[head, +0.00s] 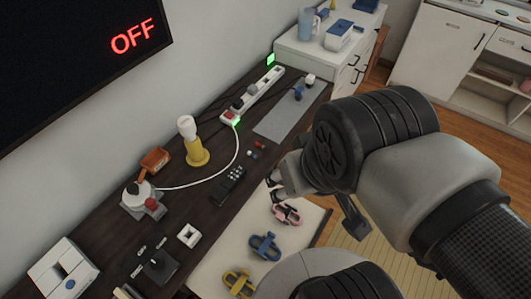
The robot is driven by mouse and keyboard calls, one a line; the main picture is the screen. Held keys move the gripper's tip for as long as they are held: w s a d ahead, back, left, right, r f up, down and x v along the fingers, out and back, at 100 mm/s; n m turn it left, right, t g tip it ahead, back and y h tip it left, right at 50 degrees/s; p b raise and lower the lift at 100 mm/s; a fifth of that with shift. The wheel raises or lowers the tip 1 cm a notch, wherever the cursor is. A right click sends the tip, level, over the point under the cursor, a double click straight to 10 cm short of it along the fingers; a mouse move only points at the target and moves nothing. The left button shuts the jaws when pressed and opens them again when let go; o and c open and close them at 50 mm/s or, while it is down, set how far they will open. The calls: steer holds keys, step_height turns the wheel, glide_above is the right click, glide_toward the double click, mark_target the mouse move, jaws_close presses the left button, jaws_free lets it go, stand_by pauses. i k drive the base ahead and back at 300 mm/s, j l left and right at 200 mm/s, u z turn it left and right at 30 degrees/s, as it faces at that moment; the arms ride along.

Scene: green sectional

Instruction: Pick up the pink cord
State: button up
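The pink cord (287,214) is a small looped pink bundle with dark parts. It lies on a pale mat (225,262) at the near edge of the dark desk, in line with a blue bundle (265,246) and a yellow bundle (238,284). My arm covers the area right of the cord, and the height of the gripper above the mat is hard to tell.
The dark desk (215,215) carries a yellow-based bottle (194,143), a black remote (229,182), a power strip (254,94) with a white cable, and a grey mat (290,112). A black screen (70,55) hangs on the wall. White drawers (345,55) stand at the far end.

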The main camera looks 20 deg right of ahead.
mark_target(288, 211)
steer(key=z, duration=0.45)
steer(key=k+l+u, duration=0.2)
steer(key=k+j+z, duration=0.1)
steer(key=j+z, duration=0.25)
steer(key=k+j+z, duration=0.15)
steer(key=j+z, duration=0.25)
steer(key=j, duration=0.1)
